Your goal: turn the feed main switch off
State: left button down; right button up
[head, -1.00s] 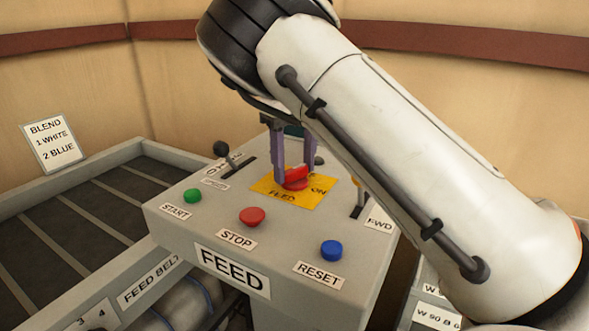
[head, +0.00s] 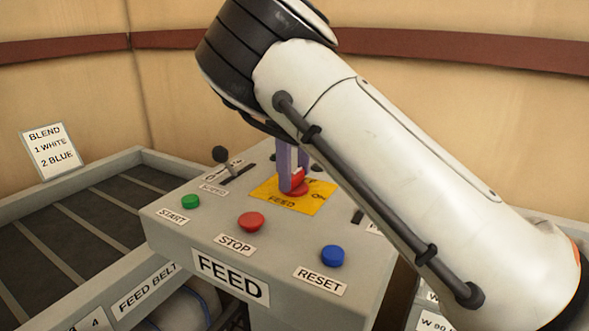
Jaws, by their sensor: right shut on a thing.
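The feed main switch is a red rotary knob (head: 299,188) on a yellow plate (head: 282,203) marked FEED, on top of the grey FEED control box (head: 182,240). My right gripper (head: 291,184) reaches down from above with its purple fingers shut on the knob. The fingers now stand closer together in the picture and the knob's handle points more toward the camera. The arm and fingers hide part of the plate and its lettering. My left gripper is out of view.
A green START button (head: 190,202), red STOP button (head: 250,222) and blue RESET button (head: 332,256) sit in front of the switch. A black-knobbed lever (head: 220,155) stands left of it. The feed belt (head: 90,225) lies to the left.

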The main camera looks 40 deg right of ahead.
aim_at(294, 174)
jog(key=shift+r, duration=0.15)
jog(key=o, duration=1)
jog(key=shift+o, duration=0.2)
notch_tip(294, 174, up, 10)
jog(key=shift+p, duration=0.35)
jog(key=shift+r, duration=0.1)
